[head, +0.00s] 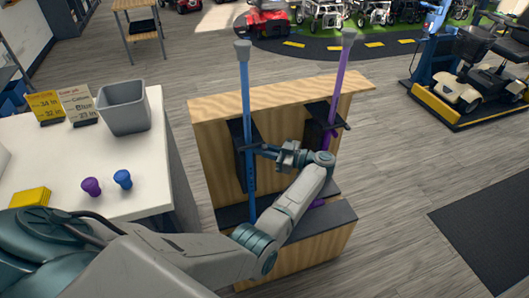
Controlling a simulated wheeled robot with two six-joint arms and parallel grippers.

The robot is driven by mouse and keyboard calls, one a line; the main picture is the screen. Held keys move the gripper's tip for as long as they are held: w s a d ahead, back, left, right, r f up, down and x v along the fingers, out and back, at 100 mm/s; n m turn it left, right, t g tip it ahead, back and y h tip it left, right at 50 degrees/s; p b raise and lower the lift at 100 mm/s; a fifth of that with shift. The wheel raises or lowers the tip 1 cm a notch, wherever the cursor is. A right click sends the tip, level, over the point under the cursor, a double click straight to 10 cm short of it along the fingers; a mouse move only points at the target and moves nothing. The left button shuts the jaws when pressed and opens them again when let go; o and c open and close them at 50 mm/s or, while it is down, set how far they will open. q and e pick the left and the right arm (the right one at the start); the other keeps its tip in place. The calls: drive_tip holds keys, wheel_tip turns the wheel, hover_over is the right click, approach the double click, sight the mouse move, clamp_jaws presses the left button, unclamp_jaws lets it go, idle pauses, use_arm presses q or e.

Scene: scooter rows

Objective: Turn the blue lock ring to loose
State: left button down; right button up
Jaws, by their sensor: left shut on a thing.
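A blue pole (246,95) with a grey top stands upright at the left of a wooden display stand (285,98). A purple pole (339,80) stands at the right of the same stand. My left arm reaches across the front of the stand and bends back to the left. My left gripper (257,149) is shut around the blue pole at about mid-height, where its blue lock ring seems to be. The ring is mostly hidden by the fingers, so I cannot tell its turn. My right gripper is out of view.
A white table (60,150) at the left bears a grey bin (124,108), price signs (78,105), a purple knob (91,187), a blue knob (123,179) and a yellow pad (30,198). A scooter (485,80) stands at the right.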

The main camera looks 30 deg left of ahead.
use_arm(q)
drive_tip(key=c, duration=1.4)
unclamp_jaws()
drive_tip(key=w+d+b, duration=0.2)
drive_tip(key=d+b, duration=0.2)
drive_tip(key=d, duration=0.6)
drive_tip(key=shift+d+b, duration=0.3)
